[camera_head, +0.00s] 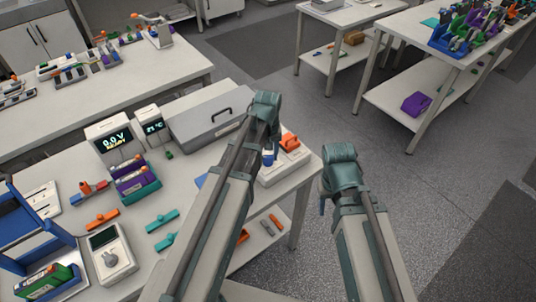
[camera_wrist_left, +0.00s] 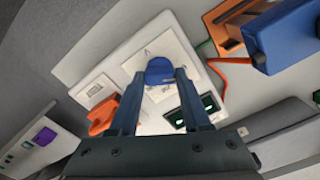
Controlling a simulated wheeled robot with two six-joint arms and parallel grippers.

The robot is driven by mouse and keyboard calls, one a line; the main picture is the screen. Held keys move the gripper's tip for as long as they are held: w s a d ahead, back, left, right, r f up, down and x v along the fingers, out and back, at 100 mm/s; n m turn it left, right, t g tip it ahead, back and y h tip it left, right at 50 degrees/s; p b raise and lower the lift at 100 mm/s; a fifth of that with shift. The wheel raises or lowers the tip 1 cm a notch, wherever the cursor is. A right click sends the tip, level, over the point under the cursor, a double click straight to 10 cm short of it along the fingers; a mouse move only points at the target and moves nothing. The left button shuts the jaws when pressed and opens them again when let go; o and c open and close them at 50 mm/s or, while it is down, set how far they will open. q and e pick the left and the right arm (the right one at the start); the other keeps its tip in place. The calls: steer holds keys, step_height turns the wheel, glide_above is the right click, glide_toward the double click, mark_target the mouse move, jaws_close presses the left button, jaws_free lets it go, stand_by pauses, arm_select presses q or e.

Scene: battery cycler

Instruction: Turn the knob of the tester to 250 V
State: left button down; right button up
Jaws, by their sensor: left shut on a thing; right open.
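The tester (camera_head: 287,170) is a white box at the right end of the near bench, partly behind my left arm in the head view. In the left wrist view its pale panel (camera_wrist_left: 145,48) fills the middle, with a blue knob (camera_wrist_left: 159,69) on a marked dial. My left gripper (camera_wrist_left: 160,76) is shut on the knob, one finger on each side. It also shows in the head view (camera_head: 268,157), over the tester. The dial's markings are too small to read. My right gripper (camera_head: 323,206) is open and empty, beyond the bench edge above the floor.
An orange part (camera_head: 290,142) sits at the tester's far side. A grey case with a handle (camera_head: 210,115) and a 0.0 V display unit (camera_head: 113,138) stand behind on the bench. A handheld meter (camera_head: 111,258) lies at the front left. The floor at right is open.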

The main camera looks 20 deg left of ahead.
arm_select(q)
steer(key=shift+m, duration=0.3)
steer(key=m, duration=0.3)
steer(key=shift+m, duration=0.4)
steer(key=m, duration=0.3)
steer(key=shift+m, duration=0.3)
steer(key=m, duration=0.4)
steer(key=shift+m, duration=2)
steer(key=shift+c, duration=1.8)
jaws_free()
